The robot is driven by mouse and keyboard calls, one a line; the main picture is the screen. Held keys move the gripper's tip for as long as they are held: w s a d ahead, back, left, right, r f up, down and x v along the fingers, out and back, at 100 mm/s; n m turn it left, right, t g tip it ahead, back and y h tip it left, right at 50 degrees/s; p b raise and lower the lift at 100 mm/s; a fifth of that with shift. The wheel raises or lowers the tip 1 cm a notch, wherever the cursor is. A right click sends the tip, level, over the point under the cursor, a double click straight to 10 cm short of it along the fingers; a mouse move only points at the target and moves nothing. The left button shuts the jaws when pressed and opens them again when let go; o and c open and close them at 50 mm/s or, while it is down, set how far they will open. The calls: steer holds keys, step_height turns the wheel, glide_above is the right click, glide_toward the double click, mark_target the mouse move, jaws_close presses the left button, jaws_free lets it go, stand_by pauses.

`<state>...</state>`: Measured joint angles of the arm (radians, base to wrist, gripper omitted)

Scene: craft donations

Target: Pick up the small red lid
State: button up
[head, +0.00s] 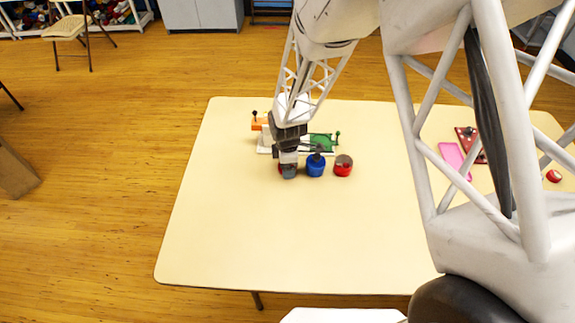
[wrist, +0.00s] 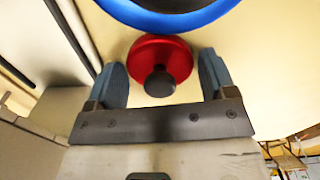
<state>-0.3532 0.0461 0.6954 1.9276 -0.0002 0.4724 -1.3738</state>
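The small red lid (wrist: 148,47), round with a black knob (wrist: 160,82), lies between the two blue-grey fingers of my gripper (wrist: 162,64) in the wrist view. Bare tabletop shows between the lid and each finger, so the gripper is open around it. In the head view my gripper (head: 288,170) points down at the table and hides most of the lid. A red pot (head: 343,170) with a brownish top stands to the right, beyond a blue pot (head: 316,168).
The blue pot's rim (wrist: 212,14) is close beyond the lid. Behind the gripper sits a pale board with a green piece (head: 322,141) and an orange block (head: 259,124). A pink item (head: 455,160) and a red round thing (head: 553,176) lie far right. The front tabletop (head: 260,235) is clear.

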steer(key=c, duration=0.5)
steer(key=shift+r, duration=0.2)
steer(key=shift+r, duration=0.55)
step_height(320, 180, up, 2)
steer(key=shift+r, duration=0.1)
steer(key=s+d, duration=0.1)
steer(key=s, duration=0.4)
steer(key=s+d+r, duration=0.1)
steer(key=s+d, duration=0.1)
steer(key=s, duration=0.3)
steer(key=s+d, duration=0.2)
steer(key=s, duration=0.3)
steer(key=shift+d+r, duration=0.15)
steer(key=shift+d, duration=0.05)
